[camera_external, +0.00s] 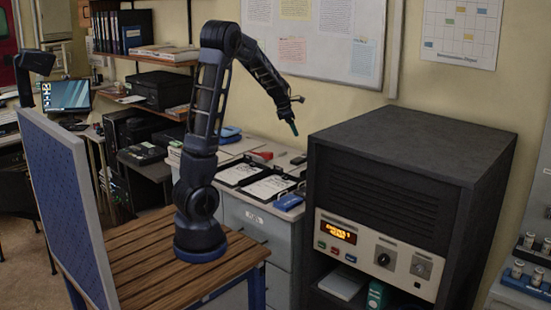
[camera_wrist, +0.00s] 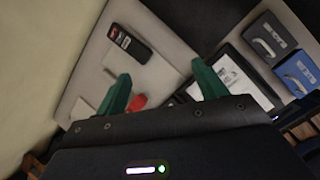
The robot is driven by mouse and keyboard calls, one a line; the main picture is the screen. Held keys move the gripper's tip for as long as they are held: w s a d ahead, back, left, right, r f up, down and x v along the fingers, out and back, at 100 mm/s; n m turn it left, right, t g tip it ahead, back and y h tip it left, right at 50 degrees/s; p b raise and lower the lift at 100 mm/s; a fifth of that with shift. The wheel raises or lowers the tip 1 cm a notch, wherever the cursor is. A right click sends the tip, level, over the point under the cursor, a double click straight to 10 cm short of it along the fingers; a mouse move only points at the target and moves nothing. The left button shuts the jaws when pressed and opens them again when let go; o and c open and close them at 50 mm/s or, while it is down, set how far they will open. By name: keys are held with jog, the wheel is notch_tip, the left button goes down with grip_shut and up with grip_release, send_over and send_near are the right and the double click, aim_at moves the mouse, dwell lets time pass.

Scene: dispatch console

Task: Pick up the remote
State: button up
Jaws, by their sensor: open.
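A small black device (camera_wrist: 130,43) that looks like the remote lies on the light counter top in the wrist view. It has a reddish label at one end and lies beyond my left fingertip. In the external view a small dark object (camera_external: 298,160), likely the same one, lies at the back right of the counter by the cabinet. My gripper (camera_wrist: 160,70) has green fingers spread apart with nothing between them. In the external view my gripper (camera_external: 294,127) hangs above the counter, apart from the device.
A red object (camera_wrist: 137,102) lies near the left finger; it also shows on the counter (camera_external: 262,155). Black trays with papers (camera_external: 268,188) and a blue item (camera_external: 289,202) lie in front. A tall dark cabinet (camera_external: 410,150) stands right. A whiteboard (camera_external: 330,40) hangs behind.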

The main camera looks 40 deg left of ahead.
jog(key=w+a+f+n+y, duration=0.2)
jog(key=w+a+f+n, duration=0.3)
jog(key=w+f+n, duration=0.4)
send_over(302, 156)
jog(key=s, duration=0.2)
jog(key=shift+m, duration=0.3)
notch_tip(302, 156, down, 5)
jog(key=shift+a+r, duration=0.1)
jog(key=shift+a, duration=0.05)
jog(key=shift+s+x, duration=0.1)
jog(key=shift+x, duration=1.2)
jog(key=shift+s+x, duration=0.15)
jog(key=shift+x, duration=1.2)
jog(key=shift+d, duration=0.3)
jog(key=c, duration=1.1)
